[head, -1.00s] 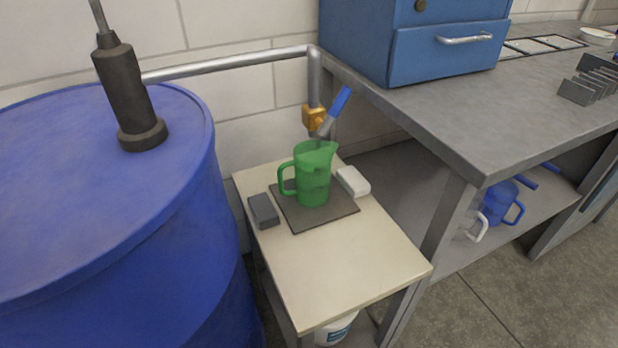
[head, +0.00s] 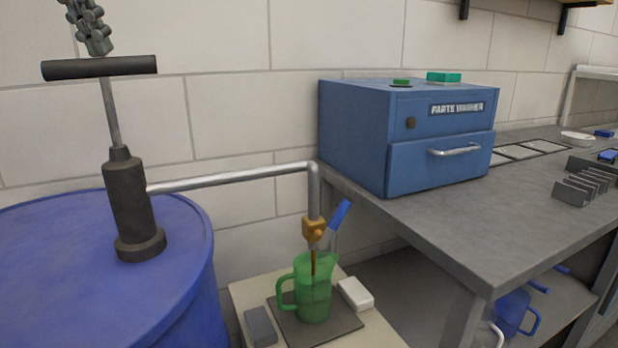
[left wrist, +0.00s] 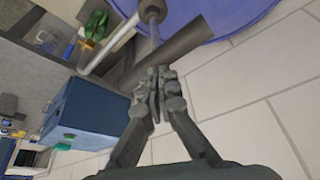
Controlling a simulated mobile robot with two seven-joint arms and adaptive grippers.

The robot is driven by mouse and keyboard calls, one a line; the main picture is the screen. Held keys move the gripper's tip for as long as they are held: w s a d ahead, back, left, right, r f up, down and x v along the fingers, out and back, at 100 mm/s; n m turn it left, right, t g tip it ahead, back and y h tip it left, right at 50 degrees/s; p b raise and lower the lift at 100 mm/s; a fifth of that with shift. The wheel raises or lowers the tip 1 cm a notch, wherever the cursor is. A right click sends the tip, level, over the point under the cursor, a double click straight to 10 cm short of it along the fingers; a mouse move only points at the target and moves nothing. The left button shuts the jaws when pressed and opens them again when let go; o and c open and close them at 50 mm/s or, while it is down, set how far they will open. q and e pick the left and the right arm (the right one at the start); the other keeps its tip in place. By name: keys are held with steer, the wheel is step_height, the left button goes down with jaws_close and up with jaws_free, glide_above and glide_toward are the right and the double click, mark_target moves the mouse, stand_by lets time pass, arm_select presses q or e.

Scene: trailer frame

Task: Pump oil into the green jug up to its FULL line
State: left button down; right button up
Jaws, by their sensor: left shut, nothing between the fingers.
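The green jug (head: 316,297) stands upright on a dark square mat (head: 345,325) under the brass valve (head: 313,229), whose blue lever (head: 341,213) is tilted up to the right. A thin brown oil stream (head: 313,263) falls from the outlet into the jug. The lower part of the jug looks darker; I cannot read its level or FULL line. The pump (head: 127,205) stands on the blue drum (head: 60,265), its rod raised and topped by a black T-handle (head: 100,68). My left gripper (head: 98,47) is shut and empty, right at the handle's top; it also shows in the left wrist view (left wrist: 155,90).
A steel pipe (head: 235,175) runs from pump to valve. A grey block (head: 260,326) and a white block (head: 355,294) flank the mat. The blue parts washer (head: 355,135) stands on the grey bench (head: 470,230) at right.

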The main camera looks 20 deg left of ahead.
mark_target(98, 58)
arm_select(q)
steer(key=shift+f+b, duration=0.8)
steer(key=shift+f, duration=2.35)
step_height(98, 58, up, 3)
steer(key=p, duration=0.4)
step_height(98, 58, up, 2)
steer(key=shift+r, duration=3.05)
steer(key=shift+f, duration=0.15)
